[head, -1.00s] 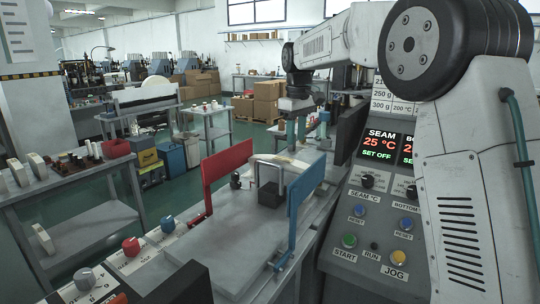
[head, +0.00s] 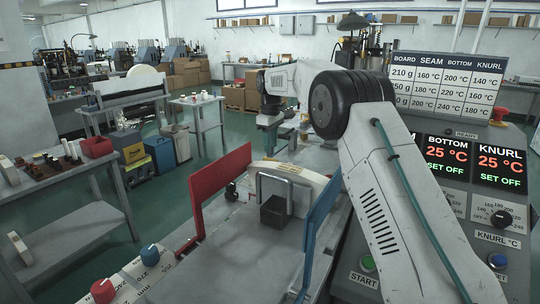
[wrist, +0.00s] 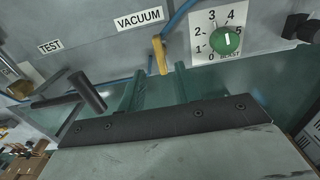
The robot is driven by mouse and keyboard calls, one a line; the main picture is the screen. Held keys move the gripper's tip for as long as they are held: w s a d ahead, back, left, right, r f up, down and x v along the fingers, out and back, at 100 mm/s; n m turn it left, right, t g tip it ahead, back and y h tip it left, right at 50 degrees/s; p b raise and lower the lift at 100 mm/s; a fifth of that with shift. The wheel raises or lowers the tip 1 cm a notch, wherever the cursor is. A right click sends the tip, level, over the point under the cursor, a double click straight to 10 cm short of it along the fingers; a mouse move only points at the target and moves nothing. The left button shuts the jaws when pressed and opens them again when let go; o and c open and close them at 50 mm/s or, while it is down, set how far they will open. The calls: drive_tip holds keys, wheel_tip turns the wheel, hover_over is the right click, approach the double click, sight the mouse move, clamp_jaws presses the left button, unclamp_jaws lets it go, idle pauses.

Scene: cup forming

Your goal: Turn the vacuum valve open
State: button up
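The vacuum valve's yellow lever (wrist: 160,55) shows in the wrist view just below and right of the VACUUM label (wrist: 139,19). It points down the picture, nearly upright with a slight tilt. A blue tube runs close beside it. The valve cannot be made out in the head view. My gripper (head: 270,122) is at the end of the arm in the head view, beyond the red and blue boards; it is small and partly hidden there.
Right of the lever is a green numbered knob (wrist: 225,40). A dark bar handle (wrist: 88,91) sticks out at left, below the TEST label (wrist: 50,47). A grey plate (wrist: 180,155) with a dark screwed edge fills the lower wrist view. The control panel (head: 475,225) stands at right in the head view.

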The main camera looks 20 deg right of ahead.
wheel_tip(320, 180, down, 6)
drive_tip(key=shift+r, duration=0.15)
clamp_jaws()
